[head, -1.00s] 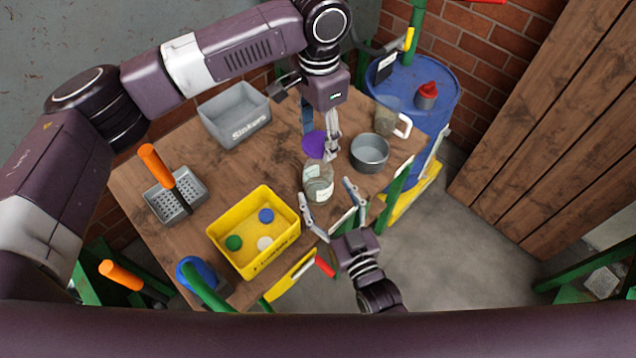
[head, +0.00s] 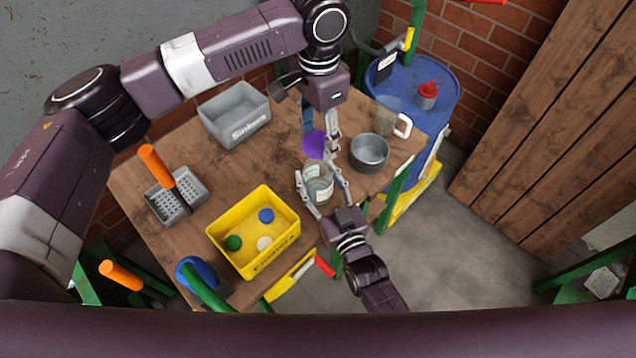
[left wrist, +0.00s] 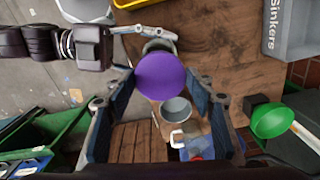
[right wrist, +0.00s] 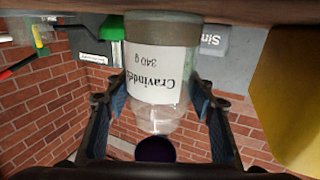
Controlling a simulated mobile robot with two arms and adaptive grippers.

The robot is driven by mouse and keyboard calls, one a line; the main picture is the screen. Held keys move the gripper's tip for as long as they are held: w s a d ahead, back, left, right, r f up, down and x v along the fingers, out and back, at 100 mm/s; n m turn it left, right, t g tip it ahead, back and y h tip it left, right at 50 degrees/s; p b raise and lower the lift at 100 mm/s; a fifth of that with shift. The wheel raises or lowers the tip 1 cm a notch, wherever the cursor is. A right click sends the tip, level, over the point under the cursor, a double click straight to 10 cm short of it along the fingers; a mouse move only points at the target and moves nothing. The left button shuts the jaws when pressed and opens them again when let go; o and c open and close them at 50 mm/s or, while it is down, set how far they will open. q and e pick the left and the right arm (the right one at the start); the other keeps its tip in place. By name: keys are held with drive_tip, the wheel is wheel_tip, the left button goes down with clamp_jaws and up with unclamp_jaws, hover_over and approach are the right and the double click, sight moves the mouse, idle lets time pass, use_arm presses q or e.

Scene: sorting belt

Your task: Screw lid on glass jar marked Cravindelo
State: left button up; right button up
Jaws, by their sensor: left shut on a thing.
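The purple lid (head: 313,145) is pinched in my left gripper (head: 328,148). The left wrist view shows the lid (left wrist: 160,77) between the fingertips. The clear glass jar (head: 319,188) stands on the table just in front of the lid in the head view. Its white label, partly readable as "Cravindel", shows upside down in the right wrist view (right wrist: 156,75). My right gripper (head: 317,172) has its fingers on either side of the jar, apparently open. The lid (right wrist: 155,150) appears apart from the jar mouth there.
A grey metal pot (head: 369,152) and a glass mug (head: 387,118) stand right of the jar. A yellow bin (head: 286,207) with several discs, a grey Sinkers bin (head: 234,118) and a grater-like caddy (head: 176,195) stand left. A blue barrel (head: 440,84) is behind.

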drive_tip(key=c, duration=1)
use_arm(q)
drive_tip(key=shift+f, duration=2.5)
drive_tip(key=shift+f, duration=0.1)
drive_tip(key=shift+f, duration=0.8)
drive_tip(key=shift+f, duration=0.55)
